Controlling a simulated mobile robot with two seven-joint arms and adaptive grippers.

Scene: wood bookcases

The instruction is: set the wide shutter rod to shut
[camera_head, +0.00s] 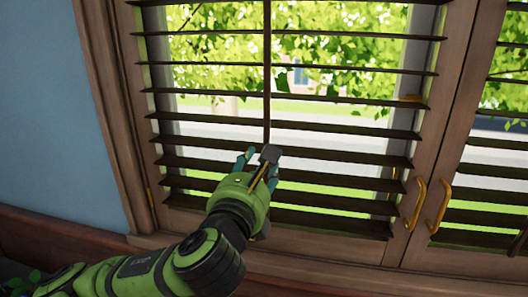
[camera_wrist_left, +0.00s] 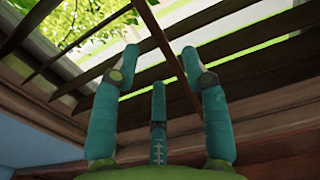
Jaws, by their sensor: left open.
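The wide shutter (camera_head: 205,164) fills the middle of the head view, with dark slats set apart so that foliage shows between them. Its dark rod (camera_head: 267,70) runs upright down the middle of the slats. In the left wrist view the rod (camera_wrist_left: 157,32) slants between the outer fingers. My left gripper (camera_head: 258,157) is open at the rod's lower part, with fingers pointing up toward the slats. It also shows in the left wrist view (camera_wrist_left: 160,58), its teal fingers spread. Contact with the rod cannot be told. The rod's lower end is hidden by the gripper in the head view.
A second shutter panel (camera_head: 497,175) stands at the right. Two brass handles (camera_head: 415,205) (camera_head: 440,207) sit where the panels meet. The wooden frame (camera_head: 112,110) and blue wall (camera_head: 45,110) are at the left. A wooden sill runs below.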

